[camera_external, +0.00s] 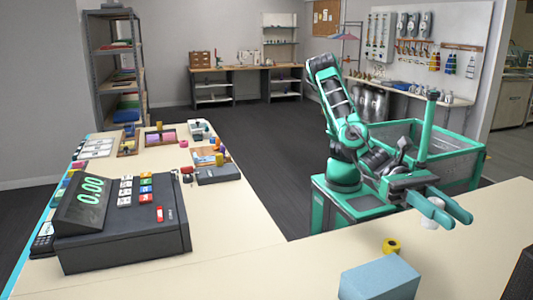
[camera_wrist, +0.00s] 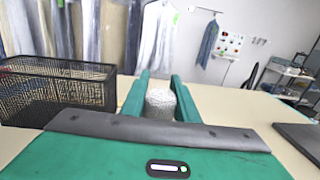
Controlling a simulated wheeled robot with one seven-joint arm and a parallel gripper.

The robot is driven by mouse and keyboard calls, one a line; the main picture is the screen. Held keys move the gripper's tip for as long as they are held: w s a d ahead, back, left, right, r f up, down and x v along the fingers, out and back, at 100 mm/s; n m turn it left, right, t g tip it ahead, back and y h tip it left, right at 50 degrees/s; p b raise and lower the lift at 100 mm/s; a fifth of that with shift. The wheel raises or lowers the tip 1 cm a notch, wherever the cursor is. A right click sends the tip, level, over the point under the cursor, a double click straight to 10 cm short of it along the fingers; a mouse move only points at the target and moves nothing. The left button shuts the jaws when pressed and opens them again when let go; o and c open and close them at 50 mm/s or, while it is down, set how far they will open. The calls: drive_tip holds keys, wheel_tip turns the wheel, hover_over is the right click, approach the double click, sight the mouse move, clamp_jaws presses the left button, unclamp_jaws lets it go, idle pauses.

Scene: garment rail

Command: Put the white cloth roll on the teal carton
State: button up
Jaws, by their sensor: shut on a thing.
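My gripper (camera_external: 457,220) is shut on the white cloth roll (camera_external: 430,222), over the far part of the pale counter. In the wrist view the roll (camera_wrist: 160,100) stands upright between the two green fingers. I cannot tell how far its lower end is above the counter. The teal carton (camera_external: 380,283), a pale blue-teal box, sits on the counter at the bottom of the external view, nearer the camera and left of the roll. It does not show in the wrist view.
A yellow roll (camera_external: 391,246) stands on the counter just behind the carton. A black wire basket (camera_wrist: 55,90) stands left in the wrist view. A dark cash register (camera_external: 120,225) occupies the left counter. Bare counter (camera_external: 270,270) lies left of the carton.

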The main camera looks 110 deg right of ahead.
drive_tip(key=w+f, duration=0.1)
drive_tip(key=w, duration=0.2)
drive_tip(key=w+f, duration=0.2)
drive_tip(key=w, duration=0.1)
drive_tip(key=w+f, duration=0.2)
drive_tip(key=w, duration=0.2)
drive_tip(key=shift+w+d+f, duration=0.1)
drive_tip(key=shift+f, duration=0.15)
hover_over(393, 287)
drive_tip(key=shift+f, duration=2.05)
drive_tip(key=shift+f, duration=0.1)
drive_tip(key=o, duration=0.9)
drive_tip(key=shift+o, duration=0.6)
